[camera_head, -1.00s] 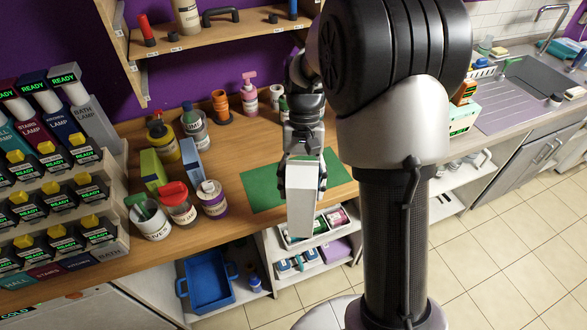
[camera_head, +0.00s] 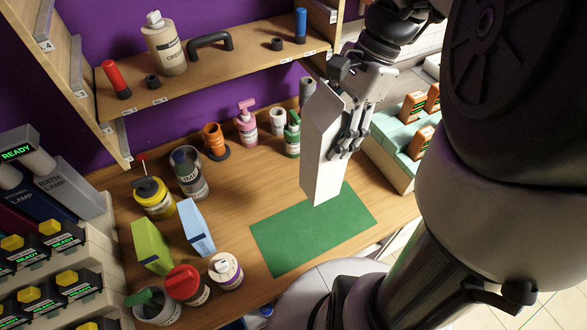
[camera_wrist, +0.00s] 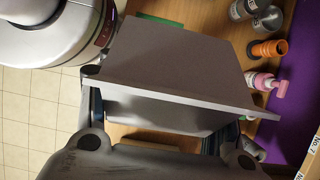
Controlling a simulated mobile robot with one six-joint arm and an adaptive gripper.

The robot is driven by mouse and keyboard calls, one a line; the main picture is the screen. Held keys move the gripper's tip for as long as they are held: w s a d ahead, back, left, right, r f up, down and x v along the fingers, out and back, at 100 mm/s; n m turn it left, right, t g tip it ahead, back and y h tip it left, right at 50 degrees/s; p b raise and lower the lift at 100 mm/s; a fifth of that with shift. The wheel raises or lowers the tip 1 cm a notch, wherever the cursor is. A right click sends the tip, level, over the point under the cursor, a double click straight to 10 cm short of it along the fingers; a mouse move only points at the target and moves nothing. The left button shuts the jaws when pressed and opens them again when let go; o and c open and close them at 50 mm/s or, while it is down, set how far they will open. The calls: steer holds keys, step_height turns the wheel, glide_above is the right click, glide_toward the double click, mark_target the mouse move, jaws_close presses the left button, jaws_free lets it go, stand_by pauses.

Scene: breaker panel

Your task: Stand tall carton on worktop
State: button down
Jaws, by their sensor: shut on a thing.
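A tall white carton (camera_head: 322,150) is held upright with a slight tilt in my gripper (camera_head: 350,142), which grips it from the right side. In the head view its lower end overlaps the far part of the green mat (camera_head: 300,245) on the wooden worktop (camera_head: 240,195); I cannot tell whether it touches. In the wrist view the carton (camera_wrist: 175,65) fills the middle, grey in shadow, between my fingers. It hides most of the worktop there.
A pink pump bottle (camera_head: 246,125), a green-topped bottle (camera_head: 292,138) and an orange part (camera_head: 214,140) stand behind the mat. Cartons, jars and tins crowd the left. A shelf (camera_head: 215,75) overhangs the back. A pale green crate (camera_head: 395,150) stands right. The mat's front is clear.

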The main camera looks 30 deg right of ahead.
step_height(320, 180, down, 20)
steer(key=b, duration=0.6)
steer(key=shift+s+r, duration=0.1)
steer(key=shift+r, duration=0.15)
steer(key=shift+f, duration=0.15)
steer(key=c, duration=0.5)
jaws_free()
